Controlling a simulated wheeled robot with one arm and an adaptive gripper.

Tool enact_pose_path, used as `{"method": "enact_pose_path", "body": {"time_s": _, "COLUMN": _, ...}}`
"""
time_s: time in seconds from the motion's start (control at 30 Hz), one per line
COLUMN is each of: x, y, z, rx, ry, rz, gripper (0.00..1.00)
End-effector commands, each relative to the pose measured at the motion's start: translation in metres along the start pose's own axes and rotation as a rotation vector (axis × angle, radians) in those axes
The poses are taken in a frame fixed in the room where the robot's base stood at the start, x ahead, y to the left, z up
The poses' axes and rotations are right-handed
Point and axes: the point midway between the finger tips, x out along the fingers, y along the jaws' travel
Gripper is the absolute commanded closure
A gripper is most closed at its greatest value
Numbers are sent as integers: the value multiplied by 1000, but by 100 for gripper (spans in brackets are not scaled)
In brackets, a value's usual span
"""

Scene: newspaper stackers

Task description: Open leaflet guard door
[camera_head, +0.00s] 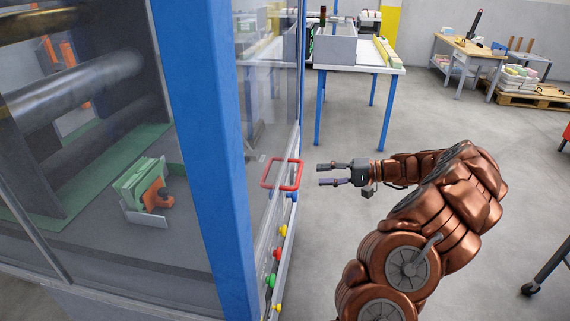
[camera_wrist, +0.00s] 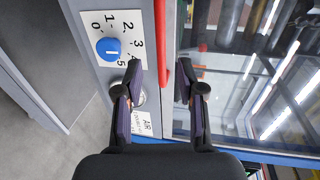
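The guard door (camera_head: 268,100) is a clear glass panel beside a blue post in the head view, and it looks shut. Its red handle (camera_head: 297,175) is a rectangular loop standing out from the door. My gripper (camera_head: 321,175) is open and empty just right of the handle, pointing at it, with a small gap between. In the wrist view my gripper's fingers (camera_wrist: 160,84) are spread, and the red handle (camera_wrist: 161,35) lines up between them, ahead of the tips. I cannot see any contact.
A panel strip with a blue knob (camera_wrist: 108,48) and printed numbers runs beside the handle. Colored buttons, such as a green one (camera_head: 271,280), sit below it. A green and orange unit (camera_head: 147,187) is behind glass. A white table (camera_head: 352,67) stands behind. Floor right of my arm is mostly clear.

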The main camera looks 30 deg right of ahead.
Motion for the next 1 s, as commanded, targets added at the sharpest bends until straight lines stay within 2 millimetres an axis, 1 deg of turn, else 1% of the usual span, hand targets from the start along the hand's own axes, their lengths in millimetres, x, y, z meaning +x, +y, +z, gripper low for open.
{"method": "enact_pose_path", "body": {"time_s": 0.17, "x": 15, "y": -1, "z": 1, "rx": 0, "ry": -6, "rz": -1, "gripper": 61}}
{"method": "enact_pose_path", "body": {"time_s": 0.4, "x": 51, "y": -1, "z": 2, "rx": 1, "ry": -10, "rz": 0, "gripper": 61}}
{"method": "enact_pose_path", "body": {"time_s": 0.6, "x": 72, "y": -1, "z": 1, "rx": 0, "ry": -5, "rz": 0, "gripper": 61}}
{"method": "enact_pose_path", "body": {"time_s": 0.73, "x": 78, "y": 0, "z": 1, "rx": 0, "ry": -5, "rz": -1, "gripper": 61}}
{"method": "enact_pose_path", "body": {"time_s": 1.0, "x": 79, "y": 0, "z": 1, "rx": 0, "ry": -3, "rz": 0, "gripper": 61}}
